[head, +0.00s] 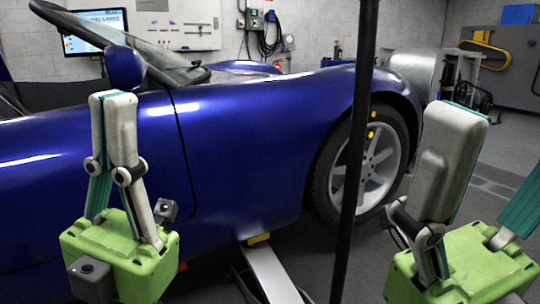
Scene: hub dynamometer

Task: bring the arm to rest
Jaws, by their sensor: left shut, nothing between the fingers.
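My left gripper (114,105) stands upright at the left of the head view, in front of the blue car's door. Its pale fingers are together, with nothing seen between them. My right gripper (503,150) is at the right edge, in front of the car's wheel side and the floor. Its fingers are spread wide apart and the gap between them looks empty. Its outer finger runs out of the picture, so that tip is hidden. Both green gripper bodies show low in the view.
The blue car (250,140) fills the left and middle, with its wheel (378,165) at centre right. A dark vertical pole (357,150) stands in front of it. A lift arm (270,275) lies below. A monitor (92,30) and wall board (180,25) are behind. Grey floor shows at right.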

